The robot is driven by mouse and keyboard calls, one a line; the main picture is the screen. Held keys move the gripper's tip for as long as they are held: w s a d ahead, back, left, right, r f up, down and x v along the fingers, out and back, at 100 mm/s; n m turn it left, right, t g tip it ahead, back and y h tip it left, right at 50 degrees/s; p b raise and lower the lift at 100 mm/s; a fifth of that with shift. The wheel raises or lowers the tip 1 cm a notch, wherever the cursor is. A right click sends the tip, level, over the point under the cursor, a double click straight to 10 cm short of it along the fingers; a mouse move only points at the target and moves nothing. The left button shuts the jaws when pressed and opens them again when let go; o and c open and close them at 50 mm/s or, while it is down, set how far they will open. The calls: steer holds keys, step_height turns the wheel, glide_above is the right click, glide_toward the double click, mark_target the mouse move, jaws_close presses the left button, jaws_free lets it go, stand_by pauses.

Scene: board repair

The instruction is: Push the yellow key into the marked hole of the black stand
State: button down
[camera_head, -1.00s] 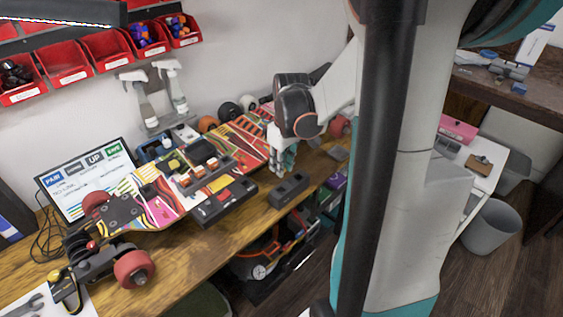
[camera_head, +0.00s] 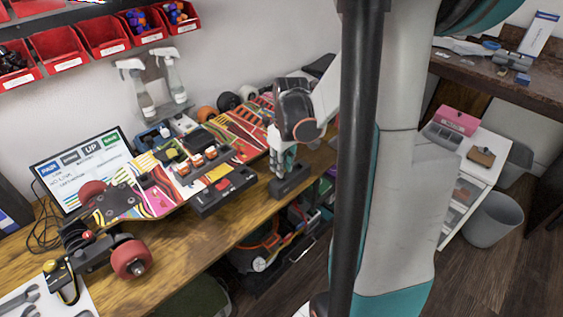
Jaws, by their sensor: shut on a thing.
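The black stand (camera_head: 292,184) is a low dark block near the front edge of the wooden workbench, right of the skateboard. My gripper (camera_head: 284,170) points down with its fingertips right at the top of the stand, over its left-middle part. The fingers are shut on the yellow key, which is too small and too covered by the fingers to make out. The marked hole cannot be seen at this size. Whether the key is touching the stand or partly in it, I cannot tell.
A colourful skateboard deck (camera_head: 221,172) lies left of my gripper, with a black box (camera_head: 224,191) at its front. A screen (camera_head: 86,169) and spray bottles (camera_head: 172,76) stand behind. Red wheels (camera_head: 129,258) are at the front left.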

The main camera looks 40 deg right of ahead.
steer(key=shift+f, duration=1.7)
stand_by(3.0)
steer(key=c, duration=1.1)
jaws_free()
steer(key=shift+r+p, duration=1.2)
steer(key=shift+r, duration=0.45)
steer(key=shift+r+p, duration=2.1)
steer(key=shift+r, duration=0.8)
